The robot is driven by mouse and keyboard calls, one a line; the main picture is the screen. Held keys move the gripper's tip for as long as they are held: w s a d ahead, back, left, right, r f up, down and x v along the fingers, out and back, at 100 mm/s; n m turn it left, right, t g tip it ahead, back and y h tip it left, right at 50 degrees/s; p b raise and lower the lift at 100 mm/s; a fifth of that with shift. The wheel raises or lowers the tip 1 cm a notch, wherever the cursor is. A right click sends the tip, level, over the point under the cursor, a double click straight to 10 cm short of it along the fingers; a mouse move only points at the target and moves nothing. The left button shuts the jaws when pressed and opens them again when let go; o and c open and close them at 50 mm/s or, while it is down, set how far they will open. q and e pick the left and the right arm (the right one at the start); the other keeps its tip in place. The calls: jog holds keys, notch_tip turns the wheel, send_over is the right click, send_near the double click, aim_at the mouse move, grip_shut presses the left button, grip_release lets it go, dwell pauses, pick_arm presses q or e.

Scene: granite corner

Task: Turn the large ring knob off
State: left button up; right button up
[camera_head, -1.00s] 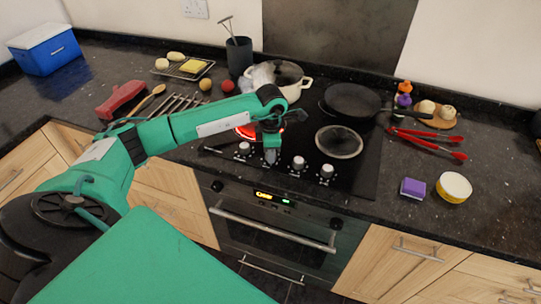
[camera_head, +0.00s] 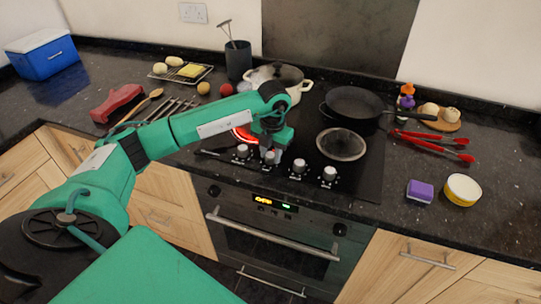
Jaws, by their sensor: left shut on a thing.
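A row of several silver knobs runs along the front of the black hob (camera_head: 361,181). The leftmost knob (camera_head: 242,151) stands clear, as do two knobs to the right, the nearer (camera_head: 298,167) and the farther (camera_head: 329,174). A ring at the hob's front left glows red (camera_head: 243,132), partly hidden by my left arm. My left gripper (camera_head: 270,156) points down and is shut on the second knob from the left (camera_head: 270,159), which it mostly covers. Labels saying which knob is the large ring's are too small to read. My right gripper is out of view.
A lidded pot (camera_head: 290,78) stands at the hob's back left, a frying pan (camera_head: 352,103) at the back right and a lid (camera_head: 341,144) at the front right. Red tongs (camera_head: 435,140), a purple sponge (camera_head: 420,190) and a yellow-white tub (camera_head: 462,190) lie right of the hob.

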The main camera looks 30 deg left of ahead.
pick_arm(q)
jog(key=n, duration=0.3)
jog(key=shift+b, duration=0.3)
jog(key=n, duration=0.3)
jog(key=shift+w, duration=0.1)
jog(key=shift+n, duration=1.2)
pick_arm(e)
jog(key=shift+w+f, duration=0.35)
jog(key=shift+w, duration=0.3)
pick_arm(q)
jog(key=shift+r+n, duration=0.1)
jog(key=shift+n, duration=0.2)
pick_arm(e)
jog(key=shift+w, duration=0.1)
pick_arm(q)
jog(key=o, duration=1)
jog(key=shift+c, duration=0.2)
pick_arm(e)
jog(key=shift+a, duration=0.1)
